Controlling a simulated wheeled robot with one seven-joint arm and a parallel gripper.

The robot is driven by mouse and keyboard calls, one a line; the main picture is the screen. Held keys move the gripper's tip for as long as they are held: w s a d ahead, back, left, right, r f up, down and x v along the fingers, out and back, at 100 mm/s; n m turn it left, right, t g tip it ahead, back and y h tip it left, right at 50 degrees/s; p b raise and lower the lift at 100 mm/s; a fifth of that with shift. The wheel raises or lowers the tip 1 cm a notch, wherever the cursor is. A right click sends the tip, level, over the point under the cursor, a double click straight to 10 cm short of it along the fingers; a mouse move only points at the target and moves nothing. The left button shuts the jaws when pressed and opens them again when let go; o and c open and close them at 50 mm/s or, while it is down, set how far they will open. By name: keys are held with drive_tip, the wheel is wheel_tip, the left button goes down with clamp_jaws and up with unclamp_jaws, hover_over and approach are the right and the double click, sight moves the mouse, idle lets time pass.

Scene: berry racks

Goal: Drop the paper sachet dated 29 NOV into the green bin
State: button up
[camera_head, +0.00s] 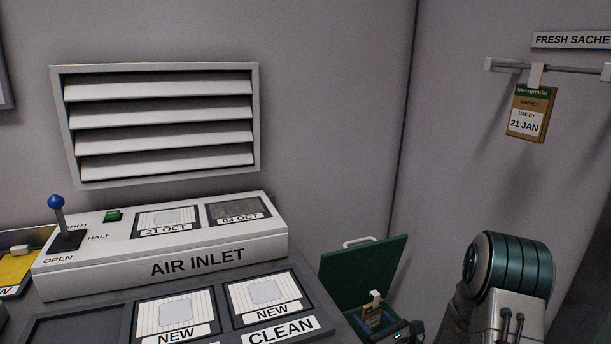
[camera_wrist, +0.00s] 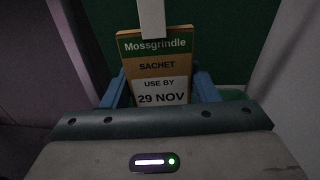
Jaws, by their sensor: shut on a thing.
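The brown and white paper sachet, marked 29 NOV in the wrist view (camera_wrist: 158,68), is held upright between the blue fingers of my gripper (camera_wrist: 160,88). A pale hanging tab rises from its top. In the head view the sachet (camera_head: 372,317) shows small at the lower middle, with my gripper (camera_head: 388,331) partly cut off by the frame's bottom edge. The green bin (camera_head: 352,277) has its lid raised and stands behind the sachet. Its opening is hidden; I cannot tell whether the sachet is over or inside it. Green fills the wrist view behind the sachet (camera_wrist: 108,38).
An air inlet console (camera_head: 165,245) with filter panels and a blue-knobbed lever (camera_head: 57,205) stands left of the bin. Another sachet, dated 21 JAN (camera_head: 528,114), hangs from a wall rail (camera_head: 575,69) at upper right. A wall vent (camera_head: 160,122) is above the console.

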drive_tip(key=shift+f, duration=0.7)
drive_tip(key=o, duration=0.8)
drive_tip(key=shift+r, duration=0.1)
drive_tip(key=shift+o, duration=0.2)
drive_tip(key=p+v, duration=0.2)
drive_tip(key=v, duration=1.1)
drive_tip(key=shift+s, duration=0.35)
